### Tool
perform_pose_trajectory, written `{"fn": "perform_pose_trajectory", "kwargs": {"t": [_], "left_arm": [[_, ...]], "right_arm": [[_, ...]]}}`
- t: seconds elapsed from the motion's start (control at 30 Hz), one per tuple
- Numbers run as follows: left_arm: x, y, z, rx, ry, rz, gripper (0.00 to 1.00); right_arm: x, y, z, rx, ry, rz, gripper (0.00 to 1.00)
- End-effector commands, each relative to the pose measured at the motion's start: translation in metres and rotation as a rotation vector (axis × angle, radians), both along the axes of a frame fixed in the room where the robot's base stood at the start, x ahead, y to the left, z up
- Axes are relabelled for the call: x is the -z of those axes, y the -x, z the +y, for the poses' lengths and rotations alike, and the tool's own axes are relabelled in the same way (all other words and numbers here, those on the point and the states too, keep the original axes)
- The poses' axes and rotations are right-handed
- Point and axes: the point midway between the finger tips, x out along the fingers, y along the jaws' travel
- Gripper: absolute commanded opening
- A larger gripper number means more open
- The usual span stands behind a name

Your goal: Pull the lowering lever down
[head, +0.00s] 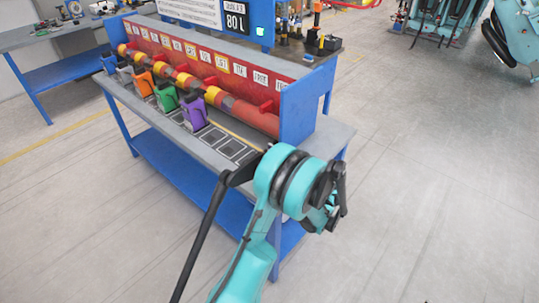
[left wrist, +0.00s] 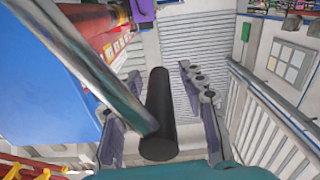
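The lowering lever shows in the left wrist view as a grey bar (left wrist: 95,72) running in from the upper left, with a thick dark cylindrical handle (left wrist: 160,115) at its end. My left gripper (left wrist: 160,112) has its two fingers apart, one on each side of this handle. I see no clear grip on it. In the head view my left gripper (head: 332,205) is at the far end of the teal arm, off the workbench's near right corner. The lever cannot be made out clearly there. My right gripper is not in view.
A workbench (head: 335,135) carries a red pipe (head: 250,116) with yellow fittings and a labelled red panel. Blue, grey, orange, green and purple (head: 194,112) holders stand along its front. Open floor (head: 430,180) lies to the right; another bench (head: 70,75) is at upper left.

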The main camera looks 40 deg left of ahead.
Motion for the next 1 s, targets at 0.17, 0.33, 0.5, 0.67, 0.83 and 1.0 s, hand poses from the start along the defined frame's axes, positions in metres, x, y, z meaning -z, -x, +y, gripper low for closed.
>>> {"fn": "perform_pose_trajectory", "kwargs": {"t": [0.17, 0.33, 0.5, 0.67, 0.83, 1.0], "left_arm": [[0.0, 0.0, -0.005, 0.001, 0.0, 0.0, 0.41], [0.0, 0.001, -0.032, 0.004, 0.0, 0.0, 0.41], [0.0, 0.004, -0.07, 0.006, 0.0, 0.0, 0.41], [0.0, 0.007, -0.1, 0.004, 0.0, 0.0, 0.41], [0.0, 0.009, -0.116, 0.001, 0.0, 0.0, 0.41], [0.0, 0.009, -0.12, 0.0, 0.0, 0.0, 0.41]], "right_arm": [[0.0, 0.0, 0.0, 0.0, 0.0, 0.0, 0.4], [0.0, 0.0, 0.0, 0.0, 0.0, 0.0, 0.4], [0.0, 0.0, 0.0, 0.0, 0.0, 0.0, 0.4], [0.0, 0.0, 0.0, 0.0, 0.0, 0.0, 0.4], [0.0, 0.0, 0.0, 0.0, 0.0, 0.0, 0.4], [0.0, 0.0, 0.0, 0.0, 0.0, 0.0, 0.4]]}}
